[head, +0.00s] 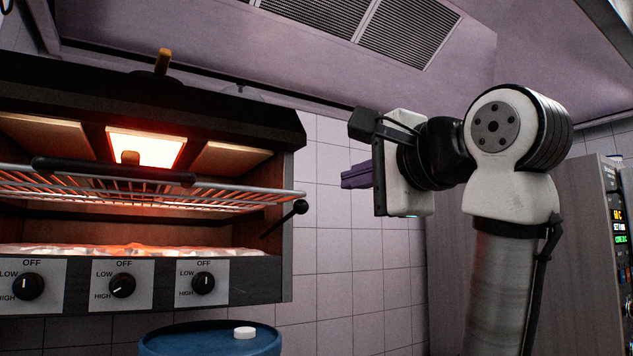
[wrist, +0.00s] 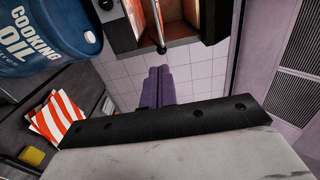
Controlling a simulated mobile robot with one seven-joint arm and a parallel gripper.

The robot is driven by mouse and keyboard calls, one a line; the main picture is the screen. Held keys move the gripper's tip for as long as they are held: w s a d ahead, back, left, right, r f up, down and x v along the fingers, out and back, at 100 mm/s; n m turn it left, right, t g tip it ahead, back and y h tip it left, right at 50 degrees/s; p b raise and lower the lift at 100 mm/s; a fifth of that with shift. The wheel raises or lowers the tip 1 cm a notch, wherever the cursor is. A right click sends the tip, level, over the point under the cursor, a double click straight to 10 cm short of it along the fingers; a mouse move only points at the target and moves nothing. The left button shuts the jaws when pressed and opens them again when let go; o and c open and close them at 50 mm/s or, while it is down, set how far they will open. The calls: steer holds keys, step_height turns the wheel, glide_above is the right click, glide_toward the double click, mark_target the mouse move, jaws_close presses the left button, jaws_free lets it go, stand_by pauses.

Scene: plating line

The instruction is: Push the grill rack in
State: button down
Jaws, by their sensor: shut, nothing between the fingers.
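The grill rack (head: 231,191) is a wire shelf inside the open-fronted grill (head: 268,294), under a glowing orange heating panel. A black bar handle (head: 113,171) runs along the rack's front. The rack appears to stick out past the grill's front edge. My gripper (head: 346,180) has purple fingers, shut and empty, to the right of the grill and apart from the rack. In the wrist view the fingers (wrist: 158,72) point toward the tiled wall, below a black-knobbed lever (wrist: 161,47) on the grill. The lever's ball knob (head: 301,207) also shows in the head view.
A blue cooking oil drum (head: 208,342) with a white cap stands below the grill; it also shows in the wrist view (wrist: 45,35). A red-and-white striped item (wrist: 58,118) and a yellow item (wrist: 32,156) lie nearby. A grey cabinet (head: 590,215) stands at the right.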

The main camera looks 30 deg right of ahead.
mark_target(297, 195)
steer(key=w+p, duration=0.5)
steer(key=w, duration=0.8)
steer(key=shift+w+p, duration=0.1)
steer(key=shift+p, duration=0.25)
steer(key=shift+w+f, duration=0.1)
steer(key=shift+w, duration=0.3)
steer(key=shift+a, duration=0.1)
